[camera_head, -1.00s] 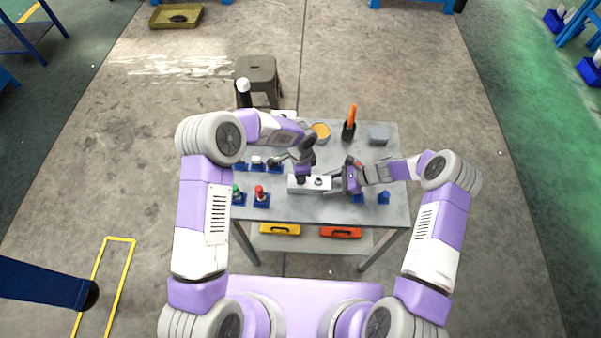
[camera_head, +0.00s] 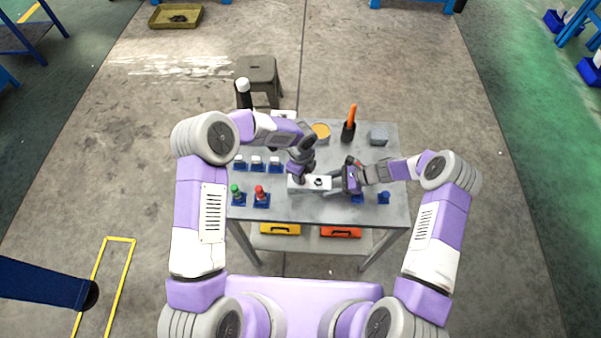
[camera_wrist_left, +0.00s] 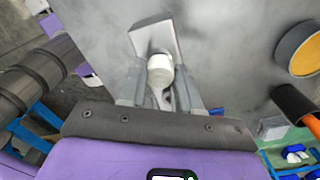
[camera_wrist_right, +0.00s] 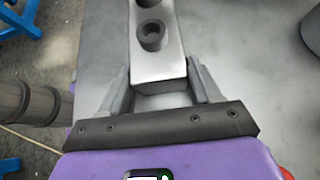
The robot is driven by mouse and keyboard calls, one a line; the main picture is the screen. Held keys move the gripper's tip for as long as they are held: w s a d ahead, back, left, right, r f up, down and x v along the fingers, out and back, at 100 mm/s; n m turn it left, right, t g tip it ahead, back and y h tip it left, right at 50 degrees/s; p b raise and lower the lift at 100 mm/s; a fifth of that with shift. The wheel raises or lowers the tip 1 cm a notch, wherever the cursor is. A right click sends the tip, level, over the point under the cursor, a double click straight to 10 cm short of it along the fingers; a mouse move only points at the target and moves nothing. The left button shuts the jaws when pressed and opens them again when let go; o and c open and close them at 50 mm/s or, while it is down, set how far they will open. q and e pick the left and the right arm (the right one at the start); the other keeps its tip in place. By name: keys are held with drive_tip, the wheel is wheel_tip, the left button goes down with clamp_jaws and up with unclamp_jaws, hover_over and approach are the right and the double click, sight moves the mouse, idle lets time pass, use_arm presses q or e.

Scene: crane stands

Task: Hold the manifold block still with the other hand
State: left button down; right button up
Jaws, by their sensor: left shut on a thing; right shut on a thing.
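The manifold block (camera_head: 326,189) is a pale oblong block lying on the grey table. It also shows in the right wrist view (camera_wrist_right: 157,52), with dark round ports along its top. My right gripper (camera_head: 347,180) is shut on its right end; the fingers (camera_wrist_right: 160,90) sit either side of that end. My left gripper (camera_head: 298,174) is above the block's left end. In the left wrist view its fingers (camera_wrist_left: 160,88) are shut on a white cylindrical part (camera_wrist_left: 159,66), in line with the block (camera_wrist_left: 153,35). Whether the part is seated in a port is hidden.
Small blue stands (camera_head: 257,167) line the left of the table (camera_head: 300,215), two holding a green-topped (camera_head: 235,189) and a red-topped part (camera_head: 259,190). An orange-handled tool (camera_head: 351,114), a round orange dish (camera_head: 321,131) and a grey box (camera_head: 378,134) stand at the back.

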use_arm(q)
drive_tip(key=shift+m, duration=1.2)
drive_tip(key=shift+m, duration=0.8)
drive_tip(key=m, duration=0.3)
drive_tip(key=shift+m, duration=0.3)
drive_tip(key=c, duration=0.7)
unclamp_jaws()
drive_tip(key=shift+c, duration=0.8)
